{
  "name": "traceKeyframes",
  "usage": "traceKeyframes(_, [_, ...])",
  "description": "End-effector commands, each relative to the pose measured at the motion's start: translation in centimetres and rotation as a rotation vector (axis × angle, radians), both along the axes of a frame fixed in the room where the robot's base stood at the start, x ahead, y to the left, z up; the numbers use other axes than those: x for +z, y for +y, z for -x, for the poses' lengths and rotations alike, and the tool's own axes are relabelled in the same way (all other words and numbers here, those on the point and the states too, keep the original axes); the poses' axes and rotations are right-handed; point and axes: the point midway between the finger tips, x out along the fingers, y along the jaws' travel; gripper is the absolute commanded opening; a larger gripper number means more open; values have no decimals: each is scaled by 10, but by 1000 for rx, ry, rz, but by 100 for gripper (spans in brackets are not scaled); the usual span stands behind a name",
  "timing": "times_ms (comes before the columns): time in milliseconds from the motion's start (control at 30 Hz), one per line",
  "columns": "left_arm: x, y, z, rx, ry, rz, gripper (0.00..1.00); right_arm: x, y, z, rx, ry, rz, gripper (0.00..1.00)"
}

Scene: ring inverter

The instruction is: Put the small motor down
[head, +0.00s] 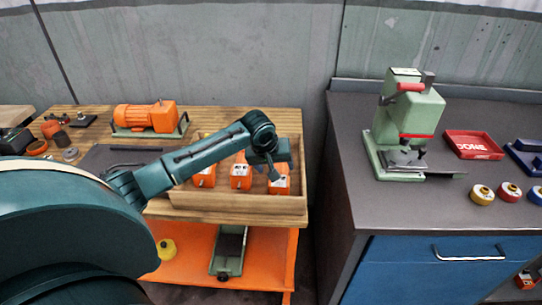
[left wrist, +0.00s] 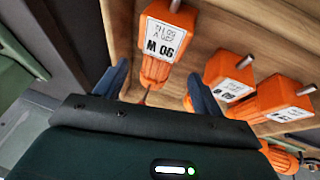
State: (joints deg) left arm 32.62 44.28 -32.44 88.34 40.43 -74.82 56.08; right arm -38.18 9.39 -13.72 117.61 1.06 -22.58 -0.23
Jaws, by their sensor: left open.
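My left gripper (head: 273,172) hangs over the right end of a wooden tray (head: 237,202) on the bench. In the left wrist view the gripper (left wrist: 158,82) is open, with its two dark blue fingers apart. A small orange motor with a white label "M 06" (left wrist: 165,36) is in the tray, just beyond the gap between the fingers; neither finger visibly grips it. Two more orange motors (left wrist: 229,76) (left wrist: 284,100) lie to its right. In the head view, orange motors (head: 204,178) (head: 241,174) (head: 279,182) sit in the tray, the rightmost partly hidden by the gripper.
A large orange motor (head: 146,116) on a green base stands at the back of the wooden bench. A green press (head: 408,120), a red "DONE" tray (head: 473,145) and coloured rolls (head: 482,194) are on the grey counter (head: 375,205) at right. A gap separates bench and counter.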

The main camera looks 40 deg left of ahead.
Motion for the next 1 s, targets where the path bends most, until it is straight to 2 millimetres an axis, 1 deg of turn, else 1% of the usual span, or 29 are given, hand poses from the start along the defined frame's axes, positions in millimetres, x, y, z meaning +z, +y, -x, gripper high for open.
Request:
traceKeyframes(33, [11, 0, 5, -1, -1, 0, 69, -1, -1, 1, -1, 5, 3, 62])
traceKeyframes(100, [23, -1, 11, -1, -1, -1, 69, -3, -2, 1, -3, 10, 5, 62])
traceKeyframes(200, [37, -2, 17, 0, -1, 1, 69, -4, -3, 2, -5, 12, 6, 62])
traceKeyframes(300, [46, -3, 22, 0, 0, 2, 69, -3, -3, 1, -6, 11, 6, 62])
traceKeyframes(467, [52, -3, 25, 0, 2, 0, 69, -3, -3, 1, -8, 11, 4, 62])
traceKeyframes(1000, [52, -3, 24, 1, 2, 1, 69, 0, -2, 0, -8, 6, 2, 62])
